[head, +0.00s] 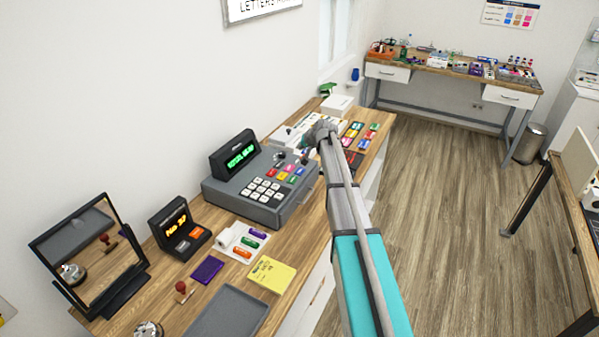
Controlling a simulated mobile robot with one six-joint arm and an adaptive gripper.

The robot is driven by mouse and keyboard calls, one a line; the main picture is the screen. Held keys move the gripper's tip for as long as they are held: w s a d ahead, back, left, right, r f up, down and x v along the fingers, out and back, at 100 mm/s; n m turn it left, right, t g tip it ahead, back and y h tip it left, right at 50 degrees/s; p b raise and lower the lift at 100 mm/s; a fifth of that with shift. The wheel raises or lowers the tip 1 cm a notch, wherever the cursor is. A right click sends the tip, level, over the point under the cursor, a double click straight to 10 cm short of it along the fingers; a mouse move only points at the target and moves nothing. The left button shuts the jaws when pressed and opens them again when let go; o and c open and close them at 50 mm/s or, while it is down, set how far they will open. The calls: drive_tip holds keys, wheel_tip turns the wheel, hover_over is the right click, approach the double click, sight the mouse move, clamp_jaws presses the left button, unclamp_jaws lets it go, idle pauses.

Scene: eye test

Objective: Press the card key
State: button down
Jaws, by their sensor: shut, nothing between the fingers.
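A grey cash register (225,191) stands on the wooden counter, its raised display (240,156) lit with green text. It has a block of white keys (265,190) and, right of them, several coloured keys (290,173) in red, purple, yellow and blue. The lettering is too small to read, so I cannot tell which is the card key. My gripper (304,158) is at the end of my arm, over or just beyond the register's far right corner, near the coloured keys. It looks shut and empty. Its fingertips are small and dark here, and I cannot tell whether they touch anything.
Nearer on the counter are a small orange-lit display (178,228), a purple pad (207,270), a yellow note (271,274), a grey tray (228,315) and a framed mirror (90,255). Coloured blocks (354,130) lie beyond my arm. Open floor is at right.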

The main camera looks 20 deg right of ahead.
sight(298, 169)
drive_tip(key=shift+f, duration=0.1)
wheel_tip(298, 169, down, 9)
drive_tip(key=b, duration=0.8)
drive_tip(key=shift+r+b, duration=0.2)
drive_tip(key=shift+b, duration=0.2)
drive_tip(key=shift+f, duration=0.1)
idle(1.4)
drive_tip(key=shift+f+b, duration=0.3)
drive_tip(key=shift+b, duration=0.1)
drive_tip(key=shift+f+b, duration=0.4)
idle(0.7)
drive_tip(key=shift+r, duration=0.2)
drive_tip(key=shift+r+p, duration=0.65)
drive_tip(key=shift+p, duration=0.2)
drive_tip(key=shift+r, duration=0.1)
drive_tip(key=shift+r+p, duration=2.4)
drive_tip(key=shift+p, duration=0.1)
